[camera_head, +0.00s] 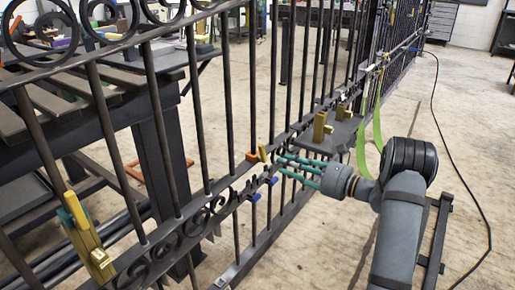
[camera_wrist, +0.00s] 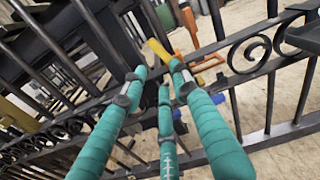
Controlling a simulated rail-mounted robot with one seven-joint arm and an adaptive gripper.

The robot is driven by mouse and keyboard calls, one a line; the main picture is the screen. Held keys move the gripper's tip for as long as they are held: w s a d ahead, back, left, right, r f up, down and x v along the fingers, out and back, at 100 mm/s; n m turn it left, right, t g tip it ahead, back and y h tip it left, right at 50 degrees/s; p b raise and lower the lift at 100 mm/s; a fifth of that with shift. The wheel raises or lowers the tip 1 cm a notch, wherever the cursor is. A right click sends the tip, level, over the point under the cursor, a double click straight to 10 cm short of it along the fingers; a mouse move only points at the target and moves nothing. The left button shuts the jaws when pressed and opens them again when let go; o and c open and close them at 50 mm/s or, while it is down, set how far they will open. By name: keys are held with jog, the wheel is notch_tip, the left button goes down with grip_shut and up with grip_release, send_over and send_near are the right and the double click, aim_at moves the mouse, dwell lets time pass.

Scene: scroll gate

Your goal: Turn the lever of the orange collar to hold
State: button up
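The orange collar (camera_head: 251,157) sits on the dark iron gate's rail, near the middle of the head view. Its yellow lever (camera_head: 263,153) stands up at its right side. In the wrist view the yellow lever (camera_wrist: 160,50) lies just beyond the fingertips, and the orange collar (camera_wrist: 208,63) shows partly behind the right finger. My gripper (camera_head: 283,165) has teal fingers reaching left toward the lever. In the wrist view my gripper (camera_wrist: 160,78) has its fingers apart with nothing held between them. Whether a finger touches the lever I cannot tell.
Blue pieces (camera_head: 272,181) sit on the gate just below the collar. Gold blocks (camera_head: 320,127) stand on a dark plate behind my gripper. A gold clamp (camera_head: 86,238) is on the gate at left. Green straps (camera_head: 377,125) hang near my wrist. Scrollwork (camera_wrist: 250,50) and bars crowd the fingers.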

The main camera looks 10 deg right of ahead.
aim_at(263, 151)
jog(key=b+x, duration=0.1)
jog(key=x, duration=0.2)
jog(key=r+b+x, duration=0.1)
jog(key=x, duration=0.6)
jog(key=shift+w+a+r+b, duration=0.1)
jog(key=shift+a+r+b, duration=0.05)
jog(key=shift+r+b, duration=0.25)
jog(key=shift+c, duration=0.2)
grip_shut()
